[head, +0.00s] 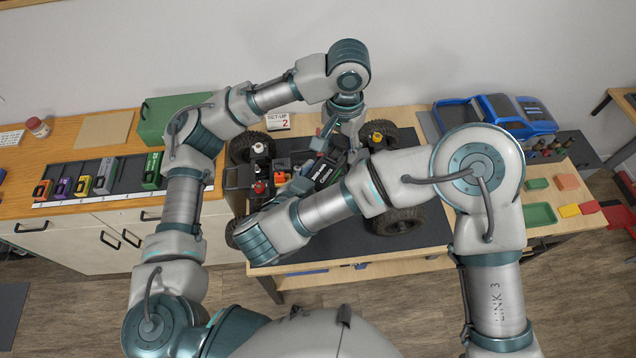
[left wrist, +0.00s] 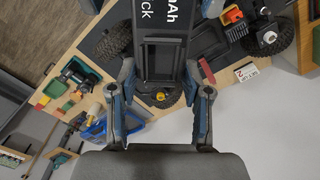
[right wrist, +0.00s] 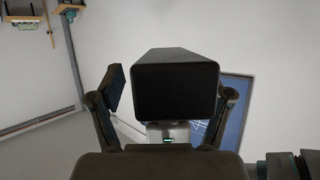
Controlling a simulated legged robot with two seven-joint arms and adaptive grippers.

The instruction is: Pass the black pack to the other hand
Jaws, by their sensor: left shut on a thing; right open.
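The black pack (head: 327,169), with white lettering, is held above the crawler (head: 395,218) in the head view. My left gripper (head: 336,135) is shut on it from the far side. In the left wrist view the pack (left wrist: 165,28) lies between the fingers, its lettering partly cut off. My right gripper (head: 297,182) is open at the near left of the pack. In the right wrist view the pack's plain end (right wrist: 176,88) sits between the spread fingers, with a gap at the left finger. The crawler's middle is partly hidden by my arms.
A blue truck body (head: 510,112) lies at the back right, near small coloured trays (head: 540,214). A green box (head: 170,118) and a rack of coloured packs (head: 103,178) stand on the left counter. A set-up card (head: 279,122) stands behind the crawler.

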